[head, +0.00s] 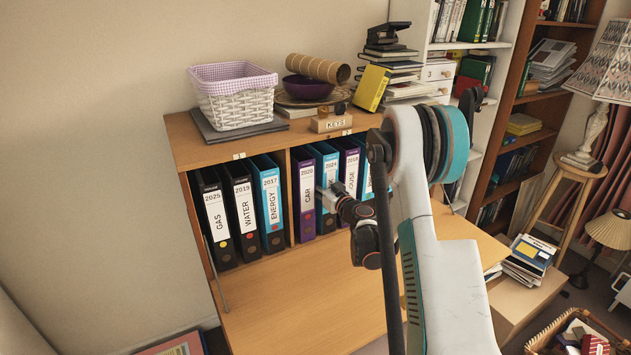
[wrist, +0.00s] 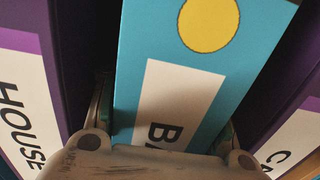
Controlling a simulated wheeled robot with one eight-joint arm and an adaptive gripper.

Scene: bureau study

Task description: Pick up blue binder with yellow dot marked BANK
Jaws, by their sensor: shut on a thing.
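The blue binder (head: 331,163) stands upright in the right compartment of the cabinet, between two purple binders. In the wrist view the blue binder (wrist: 142,40) fills the middle, with a yellow dot (wrist: 208,22) and a white label reading "BA", the rest hidden by my gripper. My gripper (head: 334,197) is at the spine of this binder, partly covering it in the head view. In the wrist view my gripper (wrist: 163,125) is shut on the binder, one finger on each side of it.
The purple CAR binder (head: 305,190) and purple HOUSE binder (head: 351,165) flank it closely. Binders marked GAS (head: 216,218), WATER (head: 243,208) and ENERGY (head: 271,200) stand in the left compartment. The wooden desk surface (head: 310,300) in front is clear.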

